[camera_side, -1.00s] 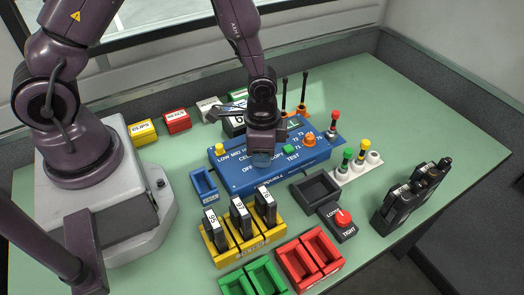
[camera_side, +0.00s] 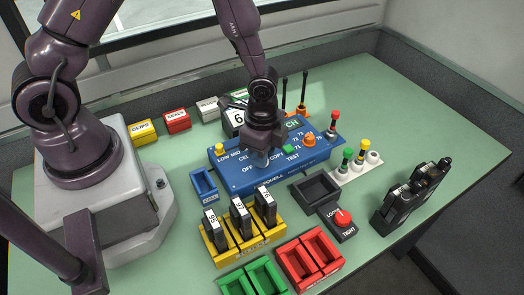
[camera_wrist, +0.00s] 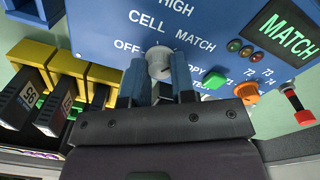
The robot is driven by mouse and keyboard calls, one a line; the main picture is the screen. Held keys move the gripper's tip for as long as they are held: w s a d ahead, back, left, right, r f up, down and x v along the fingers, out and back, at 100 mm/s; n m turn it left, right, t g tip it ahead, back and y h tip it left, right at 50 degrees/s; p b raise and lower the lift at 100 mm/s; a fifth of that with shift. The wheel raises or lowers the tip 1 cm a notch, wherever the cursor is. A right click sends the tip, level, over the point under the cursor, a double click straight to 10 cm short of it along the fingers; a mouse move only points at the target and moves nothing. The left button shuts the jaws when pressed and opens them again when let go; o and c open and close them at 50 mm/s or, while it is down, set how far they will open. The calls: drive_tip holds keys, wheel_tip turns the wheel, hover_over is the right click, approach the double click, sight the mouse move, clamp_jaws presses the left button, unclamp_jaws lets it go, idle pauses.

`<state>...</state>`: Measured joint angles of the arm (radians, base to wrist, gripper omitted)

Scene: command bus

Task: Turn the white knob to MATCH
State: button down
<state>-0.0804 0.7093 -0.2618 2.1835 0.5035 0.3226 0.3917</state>
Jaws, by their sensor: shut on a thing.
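The white knob (camera_wrist: 160,62) sits on the blue panel (camera_wrist: 105,25), with OFF to its left and the CELL and MATCH labels above it in the wrist view. My gripper (camera_wrist: 157,80) has its two blue fingers on either side of the knob and is shut on it. The knob's pointer is not clear. The panel's green display (camera_wrist: 287,35) reads MATCH. In the side view my gripper (camera_side: 258,158) is low over the front of the panel (camera_side: 240,187) and hides the knob there. Part of the display (camera_side: 293,124) shows beside the wrist.
A green button (camera_wrist: 216,80) and an orange knob (camera_wrist: 247,93) are right of the white knob. Yellow holders with dark packs (camera_side: 240,217) stand in front of the panel. A black tray (camera_side: 316,188) and a LOOSE/TIGHT switch (camera_side: 342,218) are to the right.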

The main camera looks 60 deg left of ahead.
drive_tip(key=c, duration=0.9)
unclamp_jaws()
drive_tip(key=shift+c, duration=0.2)
wheel_tip(320, 180, up, 13)
drive_tip(key=shift+w+a, duration=0.1)
